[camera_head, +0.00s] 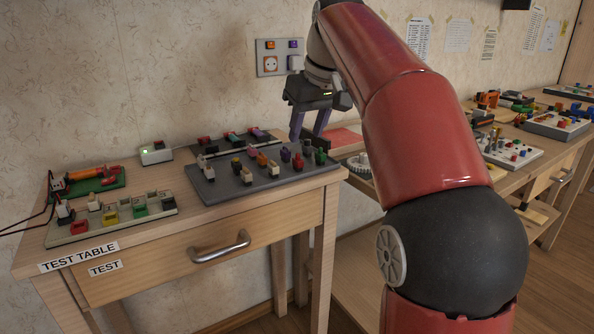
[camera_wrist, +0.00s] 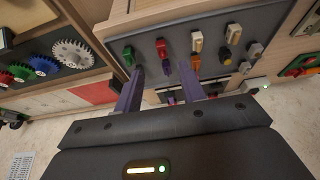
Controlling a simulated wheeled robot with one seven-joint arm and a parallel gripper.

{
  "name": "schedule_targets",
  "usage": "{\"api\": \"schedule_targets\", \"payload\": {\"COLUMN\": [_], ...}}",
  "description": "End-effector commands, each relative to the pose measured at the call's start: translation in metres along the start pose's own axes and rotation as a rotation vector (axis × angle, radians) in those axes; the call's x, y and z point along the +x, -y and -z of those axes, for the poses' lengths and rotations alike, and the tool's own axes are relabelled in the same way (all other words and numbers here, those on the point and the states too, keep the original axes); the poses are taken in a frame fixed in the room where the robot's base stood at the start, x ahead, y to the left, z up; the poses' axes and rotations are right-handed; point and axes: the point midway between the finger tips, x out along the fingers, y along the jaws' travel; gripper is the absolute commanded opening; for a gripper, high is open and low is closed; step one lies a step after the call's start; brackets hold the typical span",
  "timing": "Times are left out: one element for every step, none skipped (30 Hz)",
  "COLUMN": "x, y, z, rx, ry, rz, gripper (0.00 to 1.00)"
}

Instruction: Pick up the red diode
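The red diode (camera_head: 298,162) stands upright in the front row of the dark grey board (camera_head: 224,187) on the test table, near its right end. It also shows in the wrist view (camera_wrist: 161,48), between a green part (camera_wrist: 128,55) and a white-and-orange part (camera_wrist: 197,40). My gripper (camera_head: 308,132) hangs above and behind the board's right end, apart from the diode. In the wrist view my gripper (camera_wrist: 162,72) has its two purple fingers spread with nothing held between them. The diode lies beyond the fingertips, roughly in line with the gap.
Several other coloured parts stand close around the diode on the board. A pale tray (camera_head: 155,215) of coloured parts and a green board (camera_head: 110,181) are at the left. A wall socket panel (camera_head: 280,57) is behind my gripper. Another workbench (camera_head: 530,152) stands at the right.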

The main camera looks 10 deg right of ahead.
Motion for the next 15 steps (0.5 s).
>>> {"api": "schedule_targets", "payload": {"x": [0.004, 0.006, 0.011, 0.014, 0.018, 0.022, 0.025, 0.029, 0.033, 0.037, 0.042, 0.049, 0.054, 0.058, 0.064], "y": [-0.001, -0.001, -0.001, 0.0, 0.0, 0.0, 0.0, 0.0, 0.001, 0.001, 0.002, 0.003, 0.004, 0.004, 0.004], "z": [0.001, 0.001, 0.001, 0.0, 0.0, 0.0, 0.0, 0.0, -0.001, -0.001, -0.002, -0.002, -0.003, -0.003, -0.003], "rx": [-0.002, -0.003, -0.003, -0.003, -0.003, -0.003, -0.003, -0.002, -0.003, -0.003, -0.003, -0.003, -0.003, -0.003, -0.003], "ry": [0.001, 0.001, 0.002, 0.002, 0.002, 0.001, 0.002, 0.002, 0.001, 0.001, 0.001, 0.002, 0.001, 0.002, 0.002], "rz": [0.002, 0.002, 0.003, 0.003, 0.002, 0.001, 0.002, 0.002, 0.001, 0.001, 0.001, 0.001, 0.001, 0.001, 0.001], "gripper": [0.4, 0.4, 0.4, 0.4, 0.4, 0.4, 0.4, 0.4, 0.4, 0.4, 0.4, 0.4, 0.4, 0.4, 0.4]}}
